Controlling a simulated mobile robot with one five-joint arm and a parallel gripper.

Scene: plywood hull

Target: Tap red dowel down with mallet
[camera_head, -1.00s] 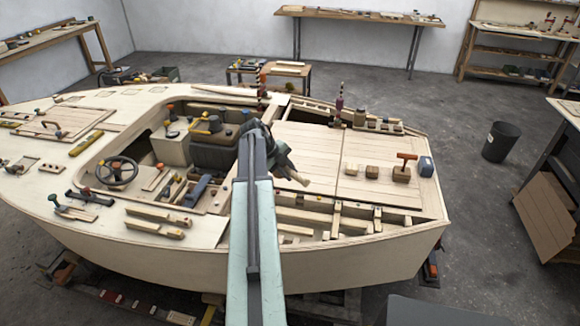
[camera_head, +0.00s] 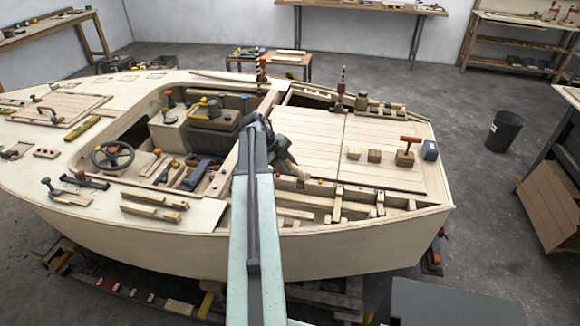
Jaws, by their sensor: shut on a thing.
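My gripper (camera_head: 284,158) is at the end of my raised arm, over the near left part of the boat's pale plank deck (camera_head: 385,133). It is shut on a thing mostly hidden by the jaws. A pale, stick-like end (camera_head: 301,175) shows beyond them; I cannot tell for sure that it is the mallet. A red T-shaped piece (camera_head: 409,140) stands upright on a wooden block (camera_head: 404,158) at the deck's right. It is the clearest red upright piece, but I cannot tell if it is the red dowel. My gripper is well left of it, apart.
A dark red upright piece (camera_head: 341,88) stands at the deck's far edge. The open frame bay (camera_head: 320,200) lies along the near side.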

